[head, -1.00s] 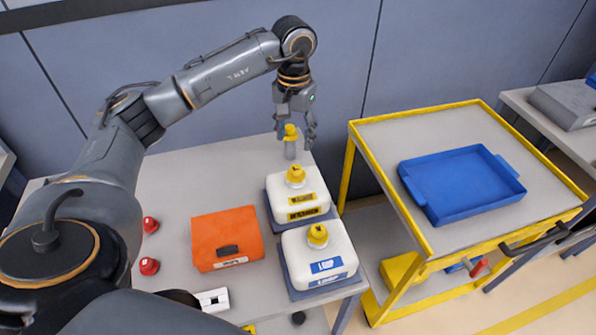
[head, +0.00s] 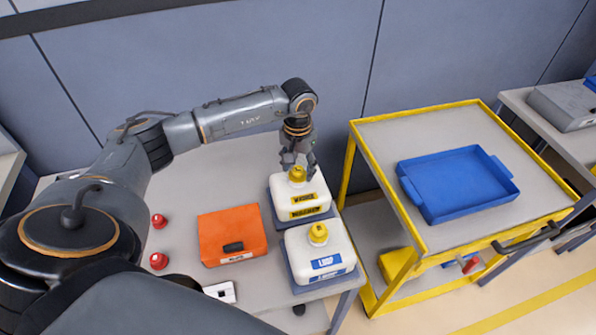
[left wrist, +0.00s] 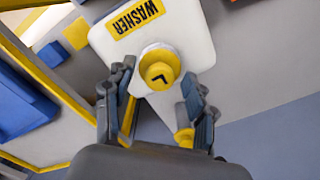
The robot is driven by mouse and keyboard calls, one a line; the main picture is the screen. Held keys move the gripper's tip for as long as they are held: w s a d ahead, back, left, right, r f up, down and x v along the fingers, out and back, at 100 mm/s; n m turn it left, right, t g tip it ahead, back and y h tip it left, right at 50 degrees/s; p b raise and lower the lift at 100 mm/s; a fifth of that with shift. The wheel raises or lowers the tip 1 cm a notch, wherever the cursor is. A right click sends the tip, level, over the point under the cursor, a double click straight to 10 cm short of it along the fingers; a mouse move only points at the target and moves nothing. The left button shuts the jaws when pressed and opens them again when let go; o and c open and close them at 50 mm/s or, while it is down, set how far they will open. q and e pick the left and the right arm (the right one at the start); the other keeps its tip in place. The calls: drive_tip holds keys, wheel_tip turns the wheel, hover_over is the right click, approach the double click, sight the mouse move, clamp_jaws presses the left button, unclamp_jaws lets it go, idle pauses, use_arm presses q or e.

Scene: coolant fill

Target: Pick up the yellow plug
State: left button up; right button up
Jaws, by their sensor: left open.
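A yellow plug (head: 297,174) sits on top of the white washer jug (head: 290,196). It also shows as a round yellow knob on a pale collar in the left wrist view (left wrist: 159,70). My left gripper (head: 298,166) is open just above and behind this plug. In the left wrist view my left gripper (left wrist: 157,95) has its fingers spread, one on each side of the plug's lower edge, with gaps visible. A similar yellow plug (head: 318,233) tops the second white jug, with a blue label (head: 326,262). My right gripper is not in view.
An orange case (head: 230,222) lies left of the jugs, and red knobs (head: 159,261) stand farther left. A yellow-framed cart (head: 440,125) with a blue tray (head: 458,185) stands at the right. The wall rises close behind the table.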

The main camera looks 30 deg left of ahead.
use_arm(q)
drive_tip(key=c, duration=0.9)
drive_tip(key=shift+r, duration=0.1)
drive_tip(key=shift+w+r+b, duration=0.1)
drive_tip(key=shift+r+b, duration=0.4)
drive_tip(key=shift+b, duration=0.25)
drive_tip(key=shift+s+d+r+b, duration=1.1)
drive_tip(key=shift+s+d+r, duration=0.3)
drive_tip(key=shift+s+r, duration=0.6)
drive_tip(key=shift+s+d+r+b, duration=1.15)
drive_tip(key=shift+s+d+r, duration=0.2)
drive_tip(key=shift+s+r, duration=0.6)
drive_tip(key=shift+s+d+r+b, duration=1.1)
drive_tip(key=shift+s+d+r, duration=0.3)
drive_tip(key=shift+s+r, duration=0.55)
drive_tip(key=shift+w, duration=0.15)
